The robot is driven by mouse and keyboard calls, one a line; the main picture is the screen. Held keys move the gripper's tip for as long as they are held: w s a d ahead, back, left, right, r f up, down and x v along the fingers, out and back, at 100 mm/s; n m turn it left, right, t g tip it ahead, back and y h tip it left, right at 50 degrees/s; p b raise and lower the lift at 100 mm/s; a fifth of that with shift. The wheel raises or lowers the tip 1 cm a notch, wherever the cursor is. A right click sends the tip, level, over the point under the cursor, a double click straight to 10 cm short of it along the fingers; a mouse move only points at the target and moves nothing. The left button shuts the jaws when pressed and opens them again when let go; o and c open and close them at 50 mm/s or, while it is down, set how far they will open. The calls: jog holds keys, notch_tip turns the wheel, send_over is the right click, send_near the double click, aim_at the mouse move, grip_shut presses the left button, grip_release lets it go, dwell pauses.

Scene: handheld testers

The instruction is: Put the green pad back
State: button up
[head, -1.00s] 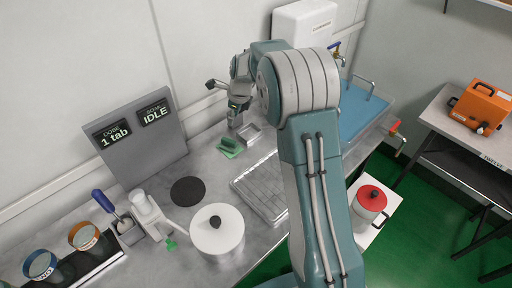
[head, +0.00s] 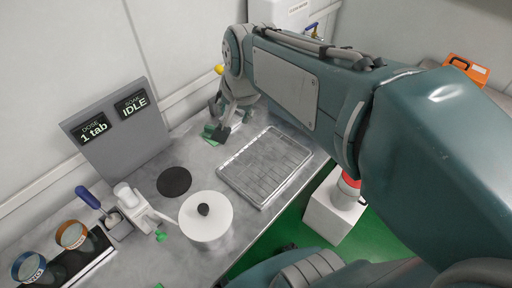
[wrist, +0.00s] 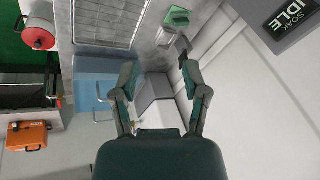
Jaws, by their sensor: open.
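The green pad (head: 209,131) lies on the metal counter near the wall, partly hidden behind my gripper (head: 221,128) in the head view.
A wire rack tray (head: 266,166) lies right of the pad. A white lidded pot (head: 206,218), a black disc (head: 174,182) and the display panel (head: 117,128) stand nearer. A red-lidded pot (wrist: 38,34) sits off the counter.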

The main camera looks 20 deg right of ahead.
jog(key=s+f+n+t, duration=0.1)
jog(key=s+n, duration=0.6)
jog(key=s, duration=0.4)
jog(key=shift+s+f+n+h, duration=0.15)
jog(key=shift+s+n+h, duration=0.15)
jog(key=shift+s+n, duration=0.1)
jog(key=shift+d, duration=0.1)
dwell(0.4)
